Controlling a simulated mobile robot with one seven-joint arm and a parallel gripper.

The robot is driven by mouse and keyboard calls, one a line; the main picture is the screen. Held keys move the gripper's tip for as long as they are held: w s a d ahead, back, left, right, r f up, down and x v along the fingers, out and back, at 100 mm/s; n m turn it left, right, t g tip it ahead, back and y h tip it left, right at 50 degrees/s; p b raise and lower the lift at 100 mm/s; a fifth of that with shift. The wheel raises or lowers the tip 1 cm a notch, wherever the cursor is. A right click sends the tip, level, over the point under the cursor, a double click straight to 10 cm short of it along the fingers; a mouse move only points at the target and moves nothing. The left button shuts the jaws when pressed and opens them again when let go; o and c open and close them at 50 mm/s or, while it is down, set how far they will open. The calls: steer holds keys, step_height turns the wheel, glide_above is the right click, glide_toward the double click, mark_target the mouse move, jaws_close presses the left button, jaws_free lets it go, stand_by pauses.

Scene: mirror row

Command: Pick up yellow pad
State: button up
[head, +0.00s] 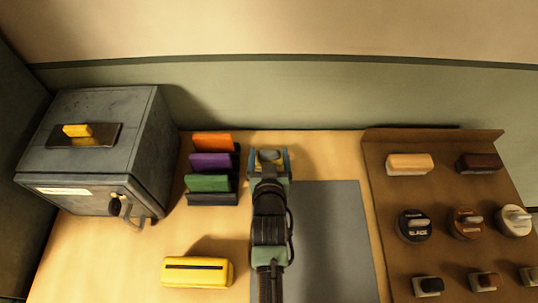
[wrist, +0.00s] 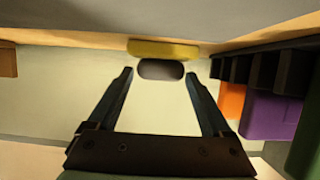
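A small pad with a yellow part (wrist: 163,49) and a dark grey rounded part (wrist: 160,69) shows straight ahead in the wrist view, at the fingertips. In the head view a grey and yellow piece (head: 268,155) shows at my gripper, mostly hidden by it. My gripper (head: 268,160) is open in the wrist view (wrist: 158,75), with one finger to each side of the grey part and a gap on both sides. I cannot tell how far the pad sits between the fingers.
A rack of orange, purple (head: 209,162) and green pads stands close left of my gripper. A yellow slotted block (head: 197,271) lies in front. A grey box (head: 95,155) with a yellow knob (head: 77,130) stands left.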

steer(key=c, duration=1)
steer(key=shift+o, duration=0.2)
step_height(320, 180, up, 10)
